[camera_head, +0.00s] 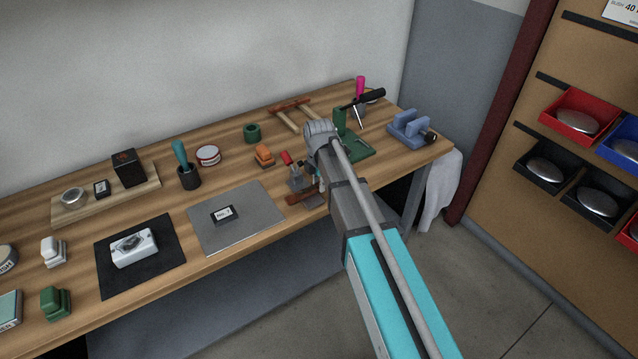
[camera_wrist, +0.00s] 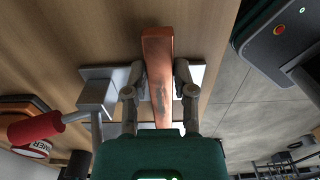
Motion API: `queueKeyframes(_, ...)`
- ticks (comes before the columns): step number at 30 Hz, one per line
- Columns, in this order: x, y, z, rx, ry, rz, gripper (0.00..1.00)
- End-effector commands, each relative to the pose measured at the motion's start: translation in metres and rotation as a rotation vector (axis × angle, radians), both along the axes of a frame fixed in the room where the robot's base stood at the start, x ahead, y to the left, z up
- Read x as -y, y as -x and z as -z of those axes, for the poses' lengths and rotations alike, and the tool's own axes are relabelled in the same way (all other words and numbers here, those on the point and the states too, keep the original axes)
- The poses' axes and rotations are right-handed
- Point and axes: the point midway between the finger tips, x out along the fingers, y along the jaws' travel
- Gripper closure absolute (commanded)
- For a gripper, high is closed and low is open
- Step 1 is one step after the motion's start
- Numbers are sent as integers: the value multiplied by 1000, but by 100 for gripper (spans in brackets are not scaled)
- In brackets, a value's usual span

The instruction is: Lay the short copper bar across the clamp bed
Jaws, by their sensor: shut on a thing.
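The short copper bar (camera_wrist: 158,80) is held between the two fingers of my gripper (camera_wrist: 160,72) in the wrist view, its long end reaching past the fingertips. In the head view the bar (camera_head: 301,197) shows as a reddish-brown strip at the bench's front edge, partly hidden by my arm. The grey clamp (camera_wrist: 96,98) with a red handle (camera_wrist: 35,128) stands to its left in the wrist view. Pale metal of the clamp bed (camera_wrist: 196,74) shows on both sides under the bar. I cannot tell whether the bar touches it. The clamp also shows in the head view (camera_head: 296,181).
An orange block (camera_head: 264,153) and green ring (camera_head: 253,132) sit behind the clamp. A green press (camera_head: 355,143) and blue vise (camera_head: 408,130) stand to the right. A grey mat (camera_head: 250,215) with a small label card lies to the left. The bench's front edge is close.

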Motion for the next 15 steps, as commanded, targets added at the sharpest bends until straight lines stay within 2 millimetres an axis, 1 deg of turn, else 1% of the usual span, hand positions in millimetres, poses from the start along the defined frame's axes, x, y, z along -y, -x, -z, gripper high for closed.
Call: queueKeyframes(15, 0, 0, 5, 0, 0, 0, 100)
